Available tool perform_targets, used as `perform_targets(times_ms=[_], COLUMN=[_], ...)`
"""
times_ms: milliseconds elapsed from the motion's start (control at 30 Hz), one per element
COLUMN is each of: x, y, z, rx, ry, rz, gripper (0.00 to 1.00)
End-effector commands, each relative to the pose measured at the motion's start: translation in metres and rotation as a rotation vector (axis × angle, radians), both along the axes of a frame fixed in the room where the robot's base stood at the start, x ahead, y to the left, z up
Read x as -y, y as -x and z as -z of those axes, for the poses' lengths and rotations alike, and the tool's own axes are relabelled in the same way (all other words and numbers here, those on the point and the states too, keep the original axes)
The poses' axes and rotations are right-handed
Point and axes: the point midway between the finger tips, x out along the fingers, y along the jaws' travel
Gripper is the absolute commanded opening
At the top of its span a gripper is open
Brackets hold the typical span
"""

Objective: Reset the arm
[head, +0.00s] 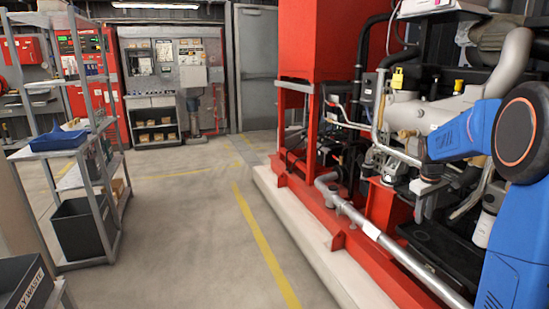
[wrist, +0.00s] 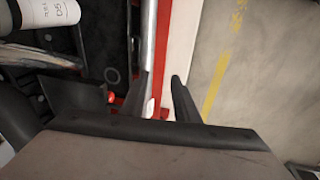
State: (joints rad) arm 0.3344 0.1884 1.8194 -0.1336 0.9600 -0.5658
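My blue arm (head: 462,135) reaches in from the right side of the head view, in front of the fire pump machinery. My gripper (head: 421,208) hangs at its end, pointing down beside the pump's pipes. In the wrist view, the two dark fingers of my gripper (wrist: 160,78) stand apart with a clear gap. Nothing is between them; the red frame edge, white plinth and floor show beyond. In the head view the gripper is small and its fingers are hard to make out.
The red pump frame (head: 335,242) on a pale plinth (head: 290,225) fills the right side. A grey pipe (head: 375,232) runs along it. A metal shelf (head: 97,180) with a blue tray (head: 60,138) and a black bin (head: 82,230) stands left. The floor between is clear.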

Motion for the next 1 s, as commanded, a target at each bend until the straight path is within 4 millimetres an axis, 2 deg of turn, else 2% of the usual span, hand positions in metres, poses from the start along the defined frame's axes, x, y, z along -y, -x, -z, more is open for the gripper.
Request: perform_targets(times_ms=[33, 200, 467, 733, 1000], x=[-0.014, -0.054, -0.110, -0.159, -0.198], y=[0.012, 0.052, 0.120, 0.194, 0.270], z=[-0.011, -0.036, -0.062, -0.072, -0.066], rx=[0.014, 0.054, 0.114, 0.172, 0.227], ry=[-0.002, -0.018, -0.047, -0.087, -0.136], rz=[0.006, 0.037, 0.081, 0.128, 0.173], gripper=[0.28, 0.28, 0.28, 0.28, 0.28])
